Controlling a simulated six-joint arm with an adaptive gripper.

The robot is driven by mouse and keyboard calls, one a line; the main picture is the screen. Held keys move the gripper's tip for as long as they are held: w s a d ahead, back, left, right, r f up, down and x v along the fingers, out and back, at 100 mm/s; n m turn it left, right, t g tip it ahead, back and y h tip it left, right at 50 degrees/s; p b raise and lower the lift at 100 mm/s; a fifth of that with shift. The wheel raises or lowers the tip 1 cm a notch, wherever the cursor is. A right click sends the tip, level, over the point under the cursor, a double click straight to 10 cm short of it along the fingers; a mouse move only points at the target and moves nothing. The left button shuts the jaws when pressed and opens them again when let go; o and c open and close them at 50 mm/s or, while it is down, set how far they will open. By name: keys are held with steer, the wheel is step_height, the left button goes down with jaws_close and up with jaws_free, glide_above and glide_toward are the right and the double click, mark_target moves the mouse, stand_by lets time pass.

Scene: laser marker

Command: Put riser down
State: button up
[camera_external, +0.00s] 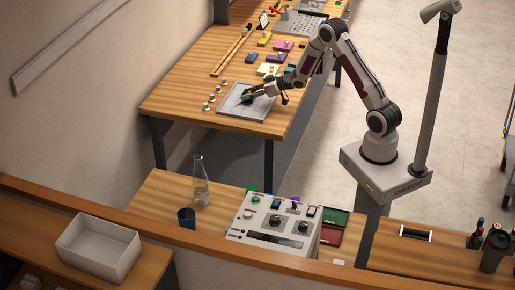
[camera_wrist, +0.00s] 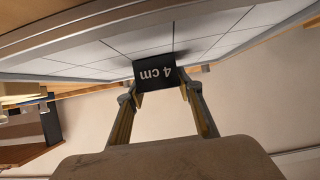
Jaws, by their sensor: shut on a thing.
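The riser (camera_wrist: 154,72) is a dark block marked "4 cm", seen upside down in the wrist view. My gripper (camera_wrist: 158,88) is shut on it, with one finger on each side. In the external view my gripper (camera_external: 248,97) is low over a grey plate (camera_external: 236,112) on the wooden table; the riser is small and dark there. The plate, with its grid lines, also shows in the wrist view (camera_wrist: 90,55), close behind the riser. I cannot tell whether the riser touches the plate.
Several small round pieces (camera_external: 211,98) stand left of the plate.

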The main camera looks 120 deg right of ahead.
mark_target(249, 92)
steer(key=shift+r, duration=4.95)
steer(key=w+a+f+n+t+y, duration=0.2)
steer(key=w+a+n+y, duration=0.2)
steer(key=w+a, duration=0.85)
steer(key=w+a+f+n+t+y, duration=0.2)
steer(key=w+a+f+n+y, duration=0.15)
steer(key=w+a, duration=0.9)
steer(key=w+a+n+g+y, duration=0.1)
steer(key=a+n+y, duration=0.2)
steer(key=a, duration=0.7)
steer(key=w+a+n+g+y, duration=0.1)
steer(key=a+n+y, duration=0.2)
steer(key=a, duration=0.8)
steer(key=w+a+f+n+g+y, duration=0.1)
steer(key=w+a+n+g+y, duration=0.1)
steer(key=a, duration=0.8)
steer(key=shift+a+n+y, duration=0.3)
steer(key=shift+n+y, duration=0.55)
steer(key=shift+n, duration=0.4)
steer(key=shift+f, duration=3.15)
